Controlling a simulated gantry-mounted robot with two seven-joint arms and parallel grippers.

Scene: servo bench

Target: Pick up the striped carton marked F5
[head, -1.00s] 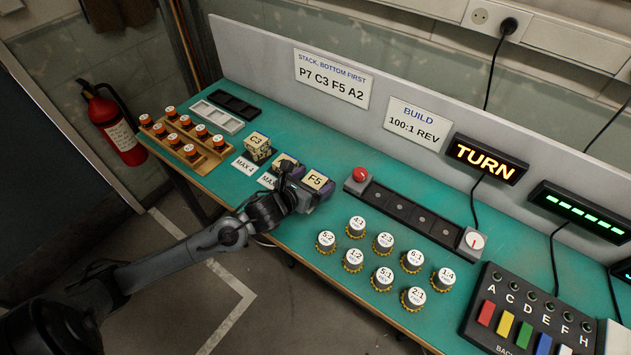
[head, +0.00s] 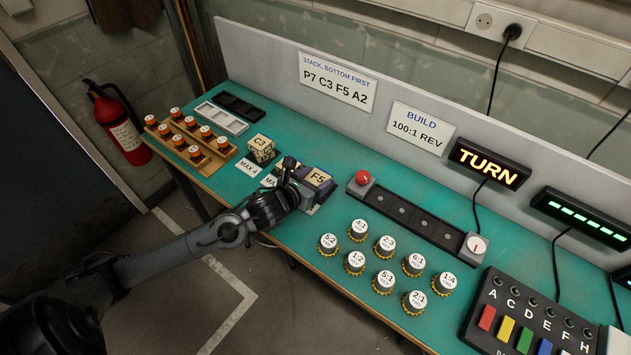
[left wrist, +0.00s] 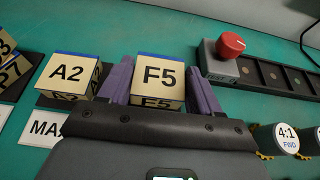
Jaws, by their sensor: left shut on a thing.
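The carton marked F5 (head: 318,178) is cream with a dark blue edge; its stripes are not clear here. In the left wrist view the F5 carton (left wrist: 160,78) sits upright between two purple fingers, one on each side. My left gripper (head: 311,188) is shut on it, and in the wrist view the gripper (left wrist: 161,92) shows from behind. Whether the carton is clear of the bench is hard to tell. The carton marked A2 (left wrist: 68,74) stands just left of it, apart from the fingers. My right gripper is not in view.
A carton marked C3 (head: 261,147) stands to the left, on top of a P7 carton in the wrist view (left wrist: 14,76). A dark rail with a red knob (head: 362,178) lies close on the right. Several numbered round parts (head: 385,246) stand in front of the rail.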

